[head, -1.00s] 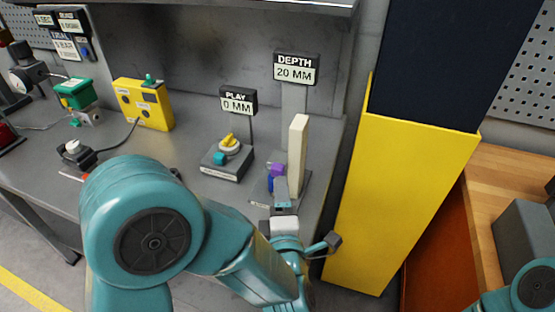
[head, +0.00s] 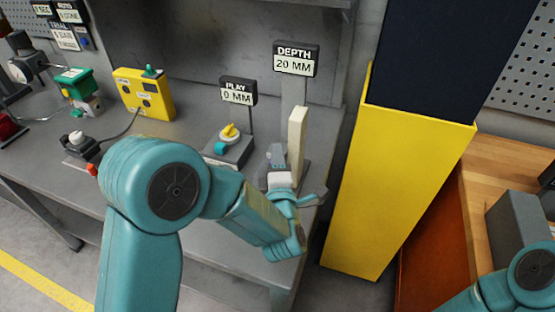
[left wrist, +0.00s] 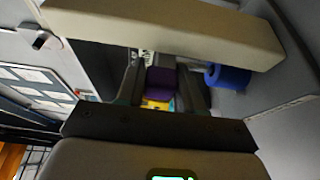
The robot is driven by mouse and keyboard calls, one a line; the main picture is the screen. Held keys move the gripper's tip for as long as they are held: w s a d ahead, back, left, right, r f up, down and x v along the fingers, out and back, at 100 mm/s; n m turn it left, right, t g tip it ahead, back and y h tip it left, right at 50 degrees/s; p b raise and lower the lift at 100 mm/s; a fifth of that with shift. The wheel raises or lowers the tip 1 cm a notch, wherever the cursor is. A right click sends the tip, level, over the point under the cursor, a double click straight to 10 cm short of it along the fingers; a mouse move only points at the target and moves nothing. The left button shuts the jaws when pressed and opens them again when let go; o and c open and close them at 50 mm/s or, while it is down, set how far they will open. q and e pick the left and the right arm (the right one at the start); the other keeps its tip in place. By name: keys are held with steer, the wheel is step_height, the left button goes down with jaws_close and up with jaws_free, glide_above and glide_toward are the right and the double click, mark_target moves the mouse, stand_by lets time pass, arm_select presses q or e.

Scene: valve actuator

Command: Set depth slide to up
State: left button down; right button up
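The depth slide stands at the bench's right end, with a tall cream upright bar (head: 297,142) and a sign (head: 296,60) reading DEPTH 20 MM. My left gripper (head: 277,154) is at the left of the bar and covers the slide's knob in the head view. In the left wrist view a purple block (left wrist: 161,82) lies between the two fingers of my left gripper (left wrist: 163,92); whether they press on it I cannot tell. A blue cylinder (left wrist: 228,77) sits to their right, and the cream bar (left wrist: 165,27) crosses above. My right gripper is out of view.
A dial box (head: 229,147) with a PLAY 0 MM sign (head: 238,92) stands left of the slide. A yellow box (head: 145,94) and a green-topped device (head: 76,82) are farther left. A tall yellow bin (head: 400,190) stands right of the bench.

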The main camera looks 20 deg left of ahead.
arm_select(q)
step_height(320, 180, up, 5)
steer(key=shift+r+b, duration=0.1)
steer(key=shift+b, duration=0.5)
steer(key=shift+r, duration=0.25)
steer(key=c, duration=0.8)
jaws_free()
steer(key=shift+r, duration=0.1)
steer(key=shift+s+f, duration=0.15)
steer(key=shift+f, duration=0.05)
steer(key=b+v, duration=0.3)
steer(key=v, duration=1.3)
steer(key=shift+b, duration=0.35)
steer(key=shift+s, duration=0.1)
